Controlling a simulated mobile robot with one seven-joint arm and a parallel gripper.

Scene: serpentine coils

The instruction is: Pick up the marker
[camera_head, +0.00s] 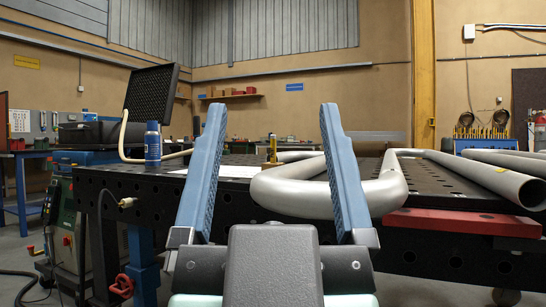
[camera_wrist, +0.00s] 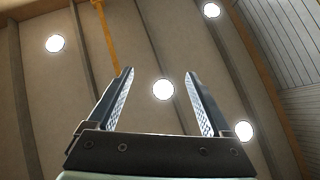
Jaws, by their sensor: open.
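My gripper (camera_head: 273,108) is raised in the middle of the head view, with its two blue fingers spread wide and nothing between them. It also shows in the wrist view (camera_wrist: 159,73), open and empty, pointing up toward the ceiling. I cannot make out a marker for certain in either view. A small upright brass-coloured object (camera_head: 271,149) stands on the black table (camera_head: 115,178) beyond the fingers; I cannot tell what it is.
A thick grey bent pipe (camera_head: 290,196) lies across the table behind the right finger. A red bar (camera_head: 465,222) is at the table's right front edge. A straight pipe (camera_head: 512,184) lies at the right. A dark panel (camera_head: 152,95) rises at the back left.

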